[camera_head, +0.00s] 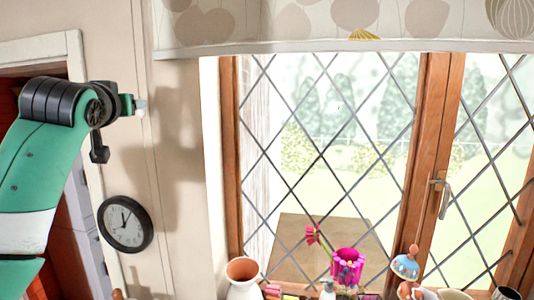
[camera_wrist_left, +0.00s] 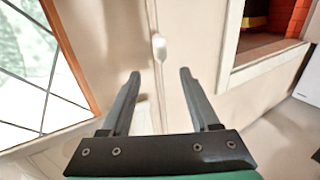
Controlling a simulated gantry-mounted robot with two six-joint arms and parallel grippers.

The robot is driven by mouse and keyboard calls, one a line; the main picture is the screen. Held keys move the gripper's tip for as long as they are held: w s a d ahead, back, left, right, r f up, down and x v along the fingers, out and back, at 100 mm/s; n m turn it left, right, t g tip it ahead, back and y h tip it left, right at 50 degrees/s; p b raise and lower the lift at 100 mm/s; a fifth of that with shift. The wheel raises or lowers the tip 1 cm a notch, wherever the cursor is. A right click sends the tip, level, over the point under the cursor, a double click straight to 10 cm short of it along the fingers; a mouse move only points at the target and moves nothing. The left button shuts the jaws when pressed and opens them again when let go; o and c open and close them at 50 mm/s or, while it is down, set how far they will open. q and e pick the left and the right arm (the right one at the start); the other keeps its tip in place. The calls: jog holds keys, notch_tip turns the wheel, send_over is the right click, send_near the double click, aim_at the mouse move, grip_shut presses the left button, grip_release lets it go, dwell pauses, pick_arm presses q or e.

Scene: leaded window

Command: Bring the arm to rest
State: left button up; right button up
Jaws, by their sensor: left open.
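My left gripper (camera_wrist_left: 160,75) shows in the left wrist view with its two grey fingers apart and nothing between them. Beyond the fingertips is a pale wall with a small white fitting (camera_wrist_left: 158,47). In the head view my left arm (camera_head: 40,150), green, white and black, comes in from the left and is raised in front of the wall and doorway. Its fingers cannot be made out there. My right arm and gripper show in neither view.
A leaded window (camera_head: 330,150) with a wooden frame fills the right. Below it stand a terracotta-rimmed white vase (camera_head: 243,280), a pink flower-shaped pot (camera_head: 347,265) and a blue-topped ornament (camera_head: 406,265). A round clock (camera_head: 125,223) hangs below my left wrist. A patterned blind (camera_head: 330,25) hangs above.

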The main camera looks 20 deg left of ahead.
pick_arm(q)
jog(key=w+d+f+m+t+h+p, duration=0.1)
jog(key=w+d+f+m+h+p, duration=0.15)
jog(key=w+d+f, duration=0.65)
jog(key=s+d+f+m+t+h+p, duration=0.15)
jog(key=s+d+t+h, duration=0.25)
jog(key=d, duration=0.8)
jog(key=s+d+r+m+t+h+p, duration=0.1)
jog(key=s+d+r+t+h+p, duration=0.1)
jog(key=s, duration=0.6)
jog(key=s+d+r+m+t+h+p, duration=0.1)
jog(key=s+d+r+t+h+p, duration=0.1)
jog(key=s+r, duration=0.5)
jog(key=s+d+r+m+t+h+p, duration=0.1)
jog(key=s+d+r+t, duration=0.3)
jog(key=s, duration=0.6)
jog(key=shift+d+r+m+h+p, duration=0.3)
jog(key=shift+d+m+h+p, duration=0.1)
jog(key=shift+d+m+h, duration=0.3)
jog(key=shift+a, duration=0.15)
